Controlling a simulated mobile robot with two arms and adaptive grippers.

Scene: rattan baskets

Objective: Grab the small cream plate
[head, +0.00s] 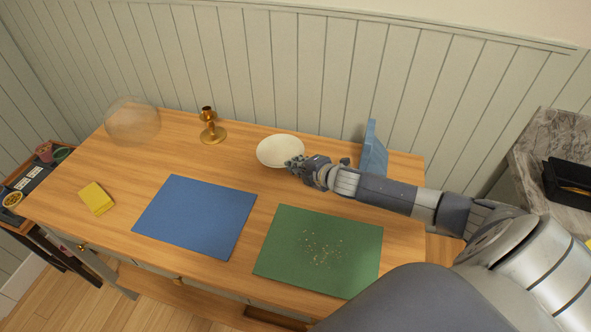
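The small cream plate (279,149) sits on the wooden table, towards the back and right of the middle. It looks round and shallow, like a dish. My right gripper (295,162) reaches in from the right, and its fingertips are at the plate's front right rim, overlapping it in the picture. I cannot tell whether the fingers touch or pinch the rim. The gap between the fingers is too small to make out. My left gripper is not in view.
A blue mat (196,216) and a green mat with crumbs (300,270) lie in front. A blue upright object (373,153) stands behind my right arm.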

